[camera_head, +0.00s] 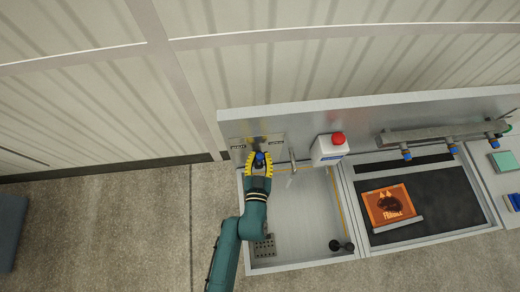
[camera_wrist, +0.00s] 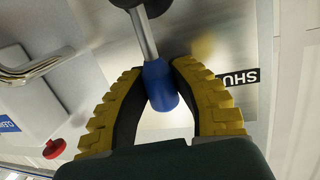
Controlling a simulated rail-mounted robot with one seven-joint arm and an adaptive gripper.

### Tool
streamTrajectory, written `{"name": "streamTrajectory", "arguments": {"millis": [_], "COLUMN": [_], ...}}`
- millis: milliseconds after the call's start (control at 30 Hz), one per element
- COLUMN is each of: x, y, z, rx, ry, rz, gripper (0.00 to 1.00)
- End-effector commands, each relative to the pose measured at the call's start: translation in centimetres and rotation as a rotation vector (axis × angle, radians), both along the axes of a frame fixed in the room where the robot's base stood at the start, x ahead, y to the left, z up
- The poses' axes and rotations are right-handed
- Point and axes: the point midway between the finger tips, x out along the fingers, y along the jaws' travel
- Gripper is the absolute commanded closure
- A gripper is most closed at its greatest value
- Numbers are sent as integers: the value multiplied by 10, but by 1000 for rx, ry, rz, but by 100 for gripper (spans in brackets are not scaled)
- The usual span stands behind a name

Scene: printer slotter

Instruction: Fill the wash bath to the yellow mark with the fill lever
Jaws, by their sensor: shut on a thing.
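The fill lever is a grey metal rod with a blue grip (camera_wrist: 160,84), mounted on the back panel above the wash bath. My gripper (camera_head: 259,160) has its yellow fingers closed on the blue grip, one finger on each side in the wrist view. The rod runs from the grip up to a dark round pivot. The wash bath (camera_head: 308,218) is the pale open basin below the lever, at the left end of the bench. A thin yellow line (camera_head: 338,203) runs along its right side. I cannot make out a water level. My arm hides part of the bath.
A bent metal spout (camera_head: 293,160) stands right of the lever. A white box with a red button (camera_head: 338,138) is farther right. A label reading "SHU" (camera_wrist: 238,77) is partly cut off. An orange screen (camera_head: 388,205) lies on a dark bed at right.

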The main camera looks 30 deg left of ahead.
Motion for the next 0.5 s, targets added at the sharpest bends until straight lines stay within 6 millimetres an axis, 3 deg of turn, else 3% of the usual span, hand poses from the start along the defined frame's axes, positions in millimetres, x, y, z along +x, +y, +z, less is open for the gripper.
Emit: {"name": "streamTrajectory", "arguments": {"millis": [33,67,200,500], "x": [0,0,0,-1], "y": [0,0,0,0], "z": [1,1,1,0], "rx": [1,1,0,-1], "ry": [-3,-3,-2,0], "rz": [0,0,0,0], "gripper": [100,74,47,44]}}
